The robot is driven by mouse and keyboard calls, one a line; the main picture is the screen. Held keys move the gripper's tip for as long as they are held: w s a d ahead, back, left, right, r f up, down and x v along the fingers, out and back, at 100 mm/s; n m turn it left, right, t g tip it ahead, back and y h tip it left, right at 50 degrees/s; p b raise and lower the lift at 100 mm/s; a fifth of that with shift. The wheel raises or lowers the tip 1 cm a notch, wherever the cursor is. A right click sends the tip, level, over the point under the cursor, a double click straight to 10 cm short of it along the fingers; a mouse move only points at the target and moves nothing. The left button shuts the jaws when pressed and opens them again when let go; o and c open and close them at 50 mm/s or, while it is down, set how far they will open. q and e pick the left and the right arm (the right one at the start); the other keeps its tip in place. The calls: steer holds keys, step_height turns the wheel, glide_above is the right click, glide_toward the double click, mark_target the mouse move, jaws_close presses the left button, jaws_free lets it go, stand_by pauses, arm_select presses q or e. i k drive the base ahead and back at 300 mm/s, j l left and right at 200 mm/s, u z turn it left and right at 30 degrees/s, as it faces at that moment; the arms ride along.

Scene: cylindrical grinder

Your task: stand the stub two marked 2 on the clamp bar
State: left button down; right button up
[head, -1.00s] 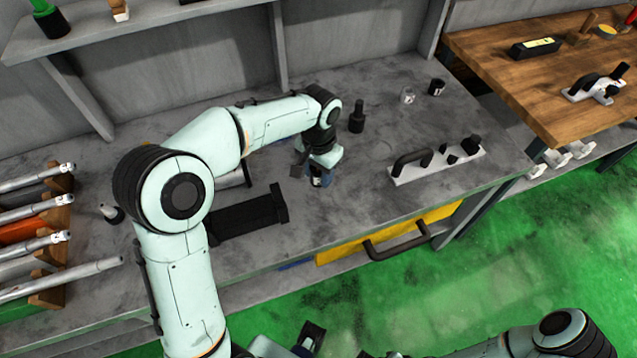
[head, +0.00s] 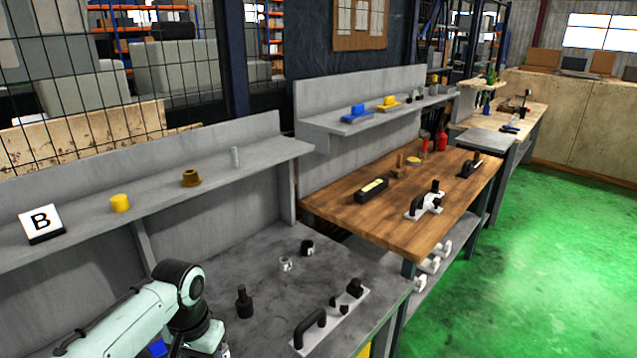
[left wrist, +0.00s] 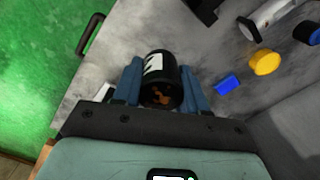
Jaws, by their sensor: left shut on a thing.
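My left gripper (left wrist: 163,88) is shut on a dark cylindrical stub (left wrist: 157,95) in the left wrist view. The stub has a white label with a dark mark, only partly visible, so I cannot read it for certain. In the head view my left wrist is at the bottom edge, and the fingers and stub are largely cut off. A white bar (head: 312,340) with a black handle and black knobs, which looks like the clamp bar, lies on the grey bench to the right of my wrist. My right gripper is out of view.
A black stub (head: 307,248) and a pale stub (head: 286,265) stand towards the back of the grey bench. A dark stepped post (head: 244,303) stands between my arm and the white bar. A wooden bench (head: 455,205) adjoins on the right; a shelf runs behind.

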mark_target(342, 303)
steer(key=k, duration=0.9)
